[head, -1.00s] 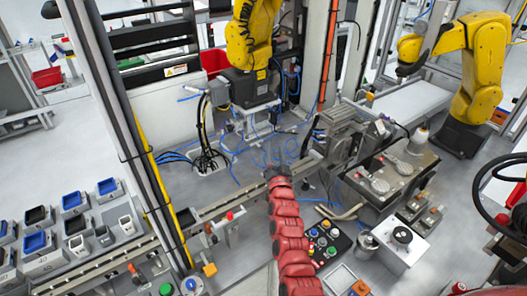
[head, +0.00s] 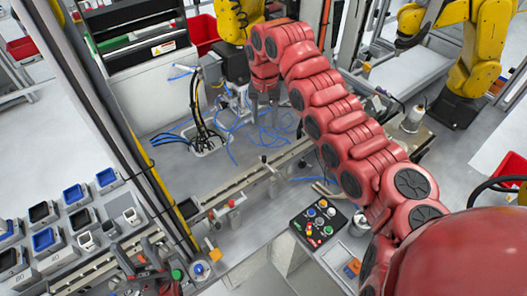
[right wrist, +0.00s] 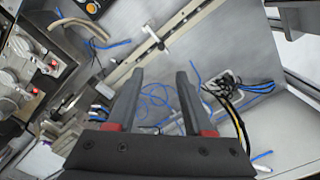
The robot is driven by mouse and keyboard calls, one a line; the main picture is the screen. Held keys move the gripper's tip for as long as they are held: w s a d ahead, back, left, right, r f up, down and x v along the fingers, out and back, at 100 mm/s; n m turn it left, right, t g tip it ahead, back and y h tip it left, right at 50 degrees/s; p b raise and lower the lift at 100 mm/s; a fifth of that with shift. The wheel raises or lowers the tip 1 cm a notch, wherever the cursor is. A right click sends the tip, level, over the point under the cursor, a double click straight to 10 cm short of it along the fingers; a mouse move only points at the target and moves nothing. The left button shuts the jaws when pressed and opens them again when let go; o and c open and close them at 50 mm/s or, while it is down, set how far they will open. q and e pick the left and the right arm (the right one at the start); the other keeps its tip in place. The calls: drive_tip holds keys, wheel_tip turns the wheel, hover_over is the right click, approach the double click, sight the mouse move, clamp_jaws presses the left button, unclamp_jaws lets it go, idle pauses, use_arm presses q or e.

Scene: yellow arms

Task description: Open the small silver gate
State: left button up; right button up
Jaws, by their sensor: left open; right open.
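A small silver piece (head: 268,163), which looks like the small gate, sits on the long metal rail (head: 235,188) in the head view. It also shows near the top of the right wrist view (right wrist: 150,38), lying across the rail. My right gripper (head: 264,103) is open and empty, pointing down over the area with blue cables, behind the rail in the head view. In the right wrist view its two fingers (right wrist: 157,78) are apart, with the silver piece beyond their tips.
A button panel (head: 318,221) stands in front of the rail. Loose blue cables (head: 230,150) and black wires (head: 205,135) lie behind it. Grey bins (head: 45,238) stand at the left. A yellow robot arm (head: 236,22) stands at the back.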

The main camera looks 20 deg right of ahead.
drive_tip(key=b, duration=0.6)
hover_over(264, 157)
wheel_tip(264, 157, down, 9)
drive_tip(key=shift+f, duration=0.15)
wheel_tip(264, 157, down, 6)
drive_tip(key=shift+s+f, duration=0.15)
drive_tip(key=shift+f, duration=0.45)
drive_tip(key=shift+c, duration=0.2)
clamp_jaws()
